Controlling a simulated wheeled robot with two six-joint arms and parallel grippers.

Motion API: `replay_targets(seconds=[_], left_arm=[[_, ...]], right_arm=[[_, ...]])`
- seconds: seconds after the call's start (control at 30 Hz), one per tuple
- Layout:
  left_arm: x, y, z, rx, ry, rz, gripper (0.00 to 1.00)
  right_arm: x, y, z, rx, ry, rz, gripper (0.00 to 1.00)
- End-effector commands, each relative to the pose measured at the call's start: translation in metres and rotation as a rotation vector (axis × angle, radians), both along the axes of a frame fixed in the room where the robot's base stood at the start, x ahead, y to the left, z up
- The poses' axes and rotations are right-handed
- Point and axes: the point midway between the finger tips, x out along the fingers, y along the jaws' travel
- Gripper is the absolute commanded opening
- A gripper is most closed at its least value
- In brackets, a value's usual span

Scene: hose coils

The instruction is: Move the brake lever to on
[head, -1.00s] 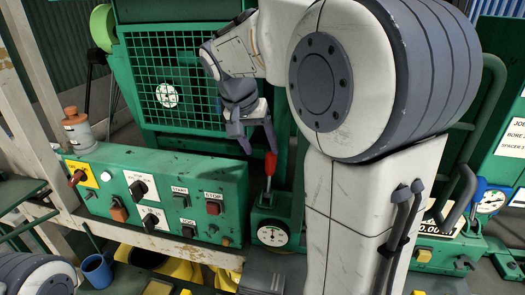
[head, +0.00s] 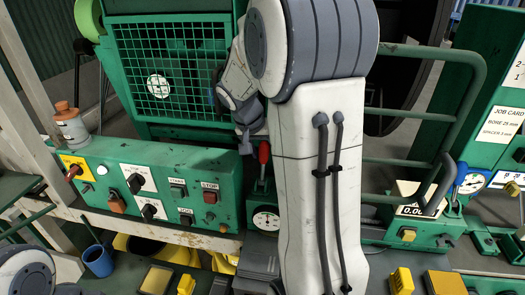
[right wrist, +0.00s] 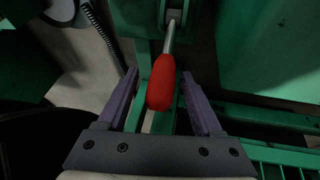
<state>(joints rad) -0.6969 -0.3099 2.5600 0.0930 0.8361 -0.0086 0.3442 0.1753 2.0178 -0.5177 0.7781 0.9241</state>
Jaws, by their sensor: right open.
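The brake lever (head: 264,152) has a red grip on a thin metal rod. It stands on a green housing with a round white dial (head: 266,219), right of the control panel. In the right wrist view, the red grip (right wrist: 162,84) lies between the two purple fingers of my right gripper (right wrist: 159,75), with a gap on each side. My right gripper (head: 246,141) is open and close to the grip in the head view, partly hidden by my own arm. Part of my left arm shows at the lower left, but its gripper is out of view.
The green control panel (head: 150,160) with several knobs and buttons stands left of the lever. A green mesh guard (head: 172,70) rises behind. A bottle (head: 70,124) and a blue mug (head: 98,260) are at left. A gauge and digital readout (head: 410,211) sit to the right.

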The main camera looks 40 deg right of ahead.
Motion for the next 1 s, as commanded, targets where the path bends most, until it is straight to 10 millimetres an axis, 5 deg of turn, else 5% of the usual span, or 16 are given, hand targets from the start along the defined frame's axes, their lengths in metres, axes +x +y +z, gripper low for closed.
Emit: replay_targets(seconds=[0.13,0.3,0.33,1.0], left_arm=[[0.0000,0.0000,-0.0002,0.000,0.000,0.000,0.50],[0.0000,0.0000,-0.0002,0.000,0.000,0.000,0.50],[0.0000,0.0000,-0.0002,0.000,0.000,0.000,0.50],[0.0000,0.0000,-0.0001,0.000,0.000,0.000,0.50]], right_arm=[[0.0004,0.0008,-0.0002,0.000,0.001,0.002,0.67],[0.0006,0.0013,0.0000,0.000,0.001,0.003,0.02],[0.0007,0.0014,0.0000,0.000,0.001,0.003,0.00],[0.0006,0.0015,0.0006,-0.001,0.003,0.004,0.00]])
